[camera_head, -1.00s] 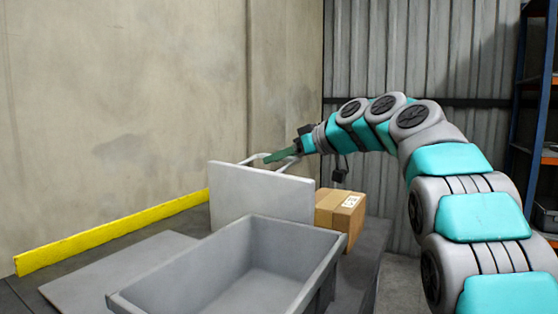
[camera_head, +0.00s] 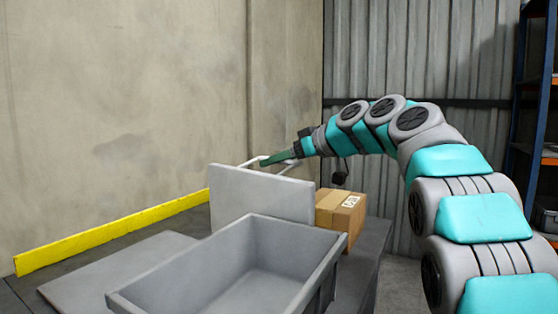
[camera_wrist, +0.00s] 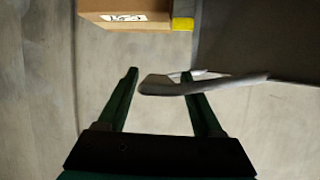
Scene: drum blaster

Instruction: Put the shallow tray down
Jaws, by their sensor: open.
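A grey panel-like piece (camera_head: 255,197), which looks like the shallow tray on its edge, stands nearly upright behind a deep grey bin (camera_head: 222,292). Its broad flat face is toward the head camera, and pale bars or rims show behind its top edge. My gripper (camera_head: 264,161) is at that top edge, pointing left. In the wrist view my gripper (camera_wrist: 160,72) has its two green fingers apart. A pale rim (camera_wrist: 205,86) reaches in from the right across the right finger into the gap. I cannot tell whether it touches them.
A cardboard box (camera_head: 340,212) stands right of the panel; it also shows in the wrist view (camera_wrist: 130,18). A flat grey sheet (camera_head: 115,273) lies at the left on the dark table. A yellow strip (camera_head: 110,234) runs along the wall. Blue shelving (camera_head: 521,90) stands at the right.

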